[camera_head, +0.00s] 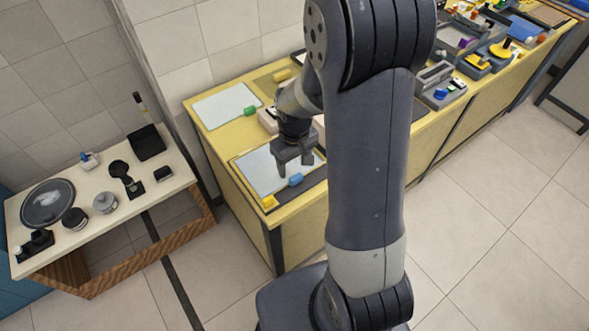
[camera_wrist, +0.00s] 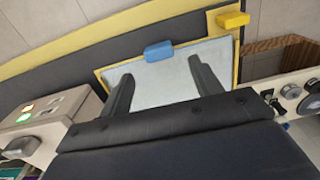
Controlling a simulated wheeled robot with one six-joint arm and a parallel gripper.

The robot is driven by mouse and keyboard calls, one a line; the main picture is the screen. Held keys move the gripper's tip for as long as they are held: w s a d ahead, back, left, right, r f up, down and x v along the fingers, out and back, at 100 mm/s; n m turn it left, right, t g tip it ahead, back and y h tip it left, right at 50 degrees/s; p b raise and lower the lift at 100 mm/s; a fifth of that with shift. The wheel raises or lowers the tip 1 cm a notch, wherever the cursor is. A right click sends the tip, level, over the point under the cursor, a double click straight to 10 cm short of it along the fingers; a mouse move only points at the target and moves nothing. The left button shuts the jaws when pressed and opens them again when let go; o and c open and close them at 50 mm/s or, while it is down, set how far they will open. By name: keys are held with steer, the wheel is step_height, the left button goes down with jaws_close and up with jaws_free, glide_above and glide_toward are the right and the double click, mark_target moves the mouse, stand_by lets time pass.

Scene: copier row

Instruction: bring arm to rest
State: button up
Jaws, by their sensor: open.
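A yellow block (camera_head: 270,202) sits at the panel's near corner. My arm is bent, reaching out and down, and hides part of the table.
A second pale panel (camera_head: 226,106) with a green block (camera_head: 250,112) lies farther back. Trays and small items crowd the table's far right. A cream table (camera_head: 135,205) with a round dark plate (camera_head: 47,203) and black items stands at left.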

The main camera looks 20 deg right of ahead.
mark_target(295, 175)
step_height(295, 175, up, 6)
steer(key=shift+r, duration=0.2)
stand_by(0.3)
step_height(295, 175, down, 10)
steer(key=shift+f, duration=0.25)
steer(key=shift+r+p, duration=1.5)
steer(key=shift+p, duration=0.2)
steer(key=shift+f, duration=0.1)
